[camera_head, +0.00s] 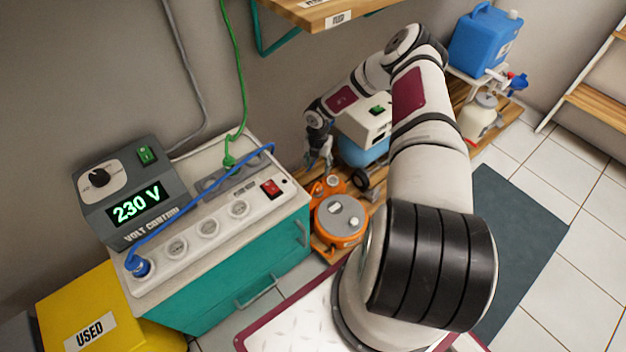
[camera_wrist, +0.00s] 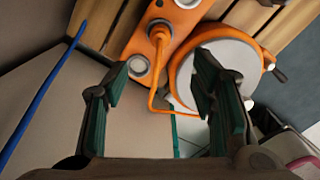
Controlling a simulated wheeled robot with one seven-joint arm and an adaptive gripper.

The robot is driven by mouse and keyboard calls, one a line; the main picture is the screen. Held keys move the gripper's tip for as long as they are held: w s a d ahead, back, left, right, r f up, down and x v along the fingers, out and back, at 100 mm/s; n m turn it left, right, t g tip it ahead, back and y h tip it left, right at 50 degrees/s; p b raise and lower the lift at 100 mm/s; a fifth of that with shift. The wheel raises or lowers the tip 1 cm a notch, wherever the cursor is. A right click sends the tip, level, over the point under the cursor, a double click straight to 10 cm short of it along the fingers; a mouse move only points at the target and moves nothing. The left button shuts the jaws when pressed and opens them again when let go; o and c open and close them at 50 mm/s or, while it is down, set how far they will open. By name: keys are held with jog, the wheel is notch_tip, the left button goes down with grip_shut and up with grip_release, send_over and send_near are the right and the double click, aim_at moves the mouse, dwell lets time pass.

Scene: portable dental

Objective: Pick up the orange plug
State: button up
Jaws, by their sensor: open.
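My gripper (camera_head: 320,156) is open and empty in the head view, with its fingers pointing down near the right rear of the teal cabinet. In the wrist view my gripper (camera_wrist: 163,82) has its two fingers wide apart. What looks like the orange plug (camera_wrist: 158,32) sits on an orange socket strip (camera_wrist: 172,22), beyond the fingertips and between them in the picture. An orange cord (camera_wrist: 155,78) runs from it toward an orange reel (camera_wrist: 205,67). The fingers touch none of these. The plug is too small to make out in the head view.
The teal cabinet (camera_head: 230,292) bears a white power strip (camera_head: 192,240), a volt control box (camera_head: 125,190) and a blue cord (camera_head: 200,190). The reel stands on a wooden pallet (camera_head: 375,207). A shelf (camera_head: 320,14) hangs above. A yellow bin (camera_head: 85,300) stands front left.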

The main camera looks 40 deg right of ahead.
aim_at(318, 184)
notch_tip(318, 184, down, 8)
jog(key=b, duration=0.3)
jog(key=shift+w+f, duration=0.1)
jog(key=shift+f, duration=0.15)
jog(key=shift+d+f+b, duration=0.1)
jog(key=shift+f+b, duration=1.6)
jog(key=shift+f, duration=0.95)
jog(key=shift+c, duration=0.2)
grip_shut()
